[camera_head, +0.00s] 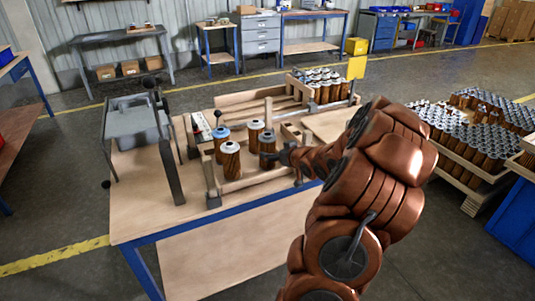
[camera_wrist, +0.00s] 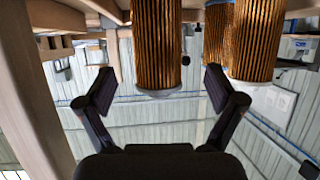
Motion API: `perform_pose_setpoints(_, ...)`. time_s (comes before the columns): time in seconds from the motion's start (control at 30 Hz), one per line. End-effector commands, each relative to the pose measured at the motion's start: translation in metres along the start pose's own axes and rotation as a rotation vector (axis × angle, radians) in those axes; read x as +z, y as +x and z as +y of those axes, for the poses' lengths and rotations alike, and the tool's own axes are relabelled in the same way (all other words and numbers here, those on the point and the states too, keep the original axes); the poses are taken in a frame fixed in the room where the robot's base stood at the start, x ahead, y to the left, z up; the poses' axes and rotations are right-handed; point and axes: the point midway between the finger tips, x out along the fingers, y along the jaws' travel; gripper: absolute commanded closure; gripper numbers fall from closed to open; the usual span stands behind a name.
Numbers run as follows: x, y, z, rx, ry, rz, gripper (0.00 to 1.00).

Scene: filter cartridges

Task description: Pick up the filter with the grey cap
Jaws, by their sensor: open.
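Several pleated brown filters stand upright in a wooden frame on the table. In the head view, one has a blue cap (camera_head: 221,132), one a white cap (camera_head: 255,124), one a pale cap (camera_head: 230,147), and one a darker grey cap (camera_head: 267,136). My gripper (camera_head: 277,157) is low beside the grey-capped filter, at its right, partly covering it. In the wrist view, my gripper (camera_wrist: 158,90) is open, with a finger on each side of one filter (camera_wrist: 157,45).
Another filter (camera_wrist: 258,40) stands close by in the wrist view. The wooden frame's front rail borders the filters. A grey machine (camera_head: 137,120) with a dark lever stands at the left of the table. A crate of filters (camera_head: 322,85) sits behind. The table's front left is clear.

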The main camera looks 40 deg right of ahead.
Motion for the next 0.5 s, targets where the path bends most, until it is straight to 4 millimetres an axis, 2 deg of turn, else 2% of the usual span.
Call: perform_pose_setpoints(0.5,0.002,0.046,0.003,-0.001,0.0,-0.002,0.07)
